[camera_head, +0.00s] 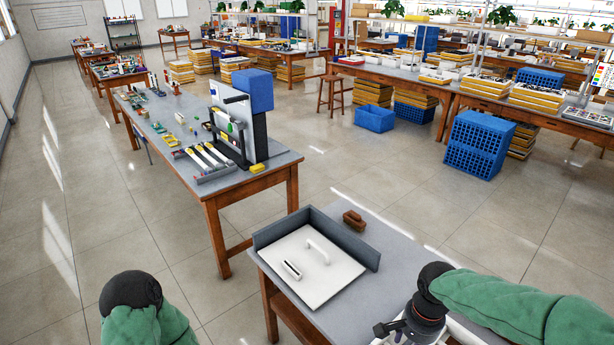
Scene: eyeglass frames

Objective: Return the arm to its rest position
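My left arm (140,310) shows at the bottom left as a green sleeve with a black rounded joint, over the floor; its gripper is not in view. My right arm (500,300) comes in from the right over the near table (395,240). Its black wrist leads down to the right gripper (402,328) at the bottom edge, where the fingers are partly cut off, so I cannot tell whether it is open or shut. A white board (315,270) with an arched handle and a slotted piece lies on the near table, left of the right gripper.
A grey raised edge (335,232) borders the white board at the back. A brown block (354,221) sits behind it. A workbench (205,125) with a machine stands at left. Blue crates (478,145) stand at right. Open floor lies between the tables.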

